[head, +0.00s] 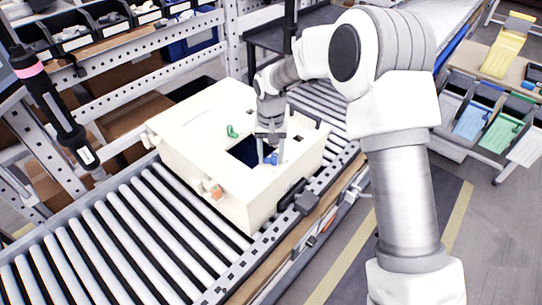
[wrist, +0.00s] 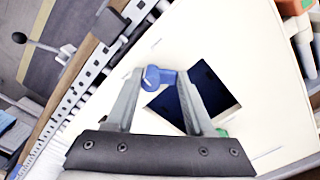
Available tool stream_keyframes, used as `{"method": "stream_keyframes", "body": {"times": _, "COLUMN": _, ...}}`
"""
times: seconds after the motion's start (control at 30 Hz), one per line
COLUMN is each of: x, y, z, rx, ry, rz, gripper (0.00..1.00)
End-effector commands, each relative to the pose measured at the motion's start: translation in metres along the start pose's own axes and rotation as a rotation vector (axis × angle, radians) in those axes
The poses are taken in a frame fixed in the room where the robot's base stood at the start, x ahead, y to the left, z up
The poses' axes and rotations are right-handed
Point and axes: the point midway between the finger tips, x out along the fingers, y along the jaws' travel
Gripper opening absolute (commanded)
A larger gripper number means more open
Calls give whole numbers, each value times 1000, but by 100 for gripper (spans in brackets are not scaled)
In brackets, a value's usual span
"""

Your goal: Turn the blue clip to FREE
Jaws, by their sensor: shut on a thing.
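The blue clip (head: 271,159) sits on top of a cream box (head: 185,150), at the edge of a dark square opening. It also shows in the wrist view (wrist: 158,77), between my fingertips. My gripper (head: 270,152) points down over the box and is shut on the blue clip. In the wrist view, the two grey fingers (wrist: 160,80) stand on either side of the clip. I cannot read any FREE marking in either view. A green clip (head: 232,131) stands on the box on the other side of the opening.
The box rests on a roller conveyor (head: 95,240). An orange part (head: 213,190) sits on its front side. A dark screwdriver (head: 52,105) hangs at the left. Shelves with bins stand behind, and coloured trays (head: 472,122) are at the right.

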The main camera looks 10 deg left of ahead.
Motion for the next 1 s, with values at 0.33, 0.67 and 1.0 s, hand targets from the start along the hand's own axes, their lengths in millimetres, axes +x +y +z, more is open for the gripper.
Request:
{"method": "stream_keyframes", "body": {"times": 0.33, "x": 0, "y": 1, "z": 2, "rx": -329, "ry": 4, "rz": -1, "gripper": 0}}
{"method": "stream_keyframes", "body": {"times": 0.67, "x": -1, "y": 2, "z": 5, "rx": -623, "ry": 4, "rz": 0, "gripper": 0}}
{"method": "stream_keyframes", "body": {"times": 1.0, "x": -1, "y": 4, "z": 7, "rx": -823, "ry": 4, "rz": -1, "gripper": 0}}
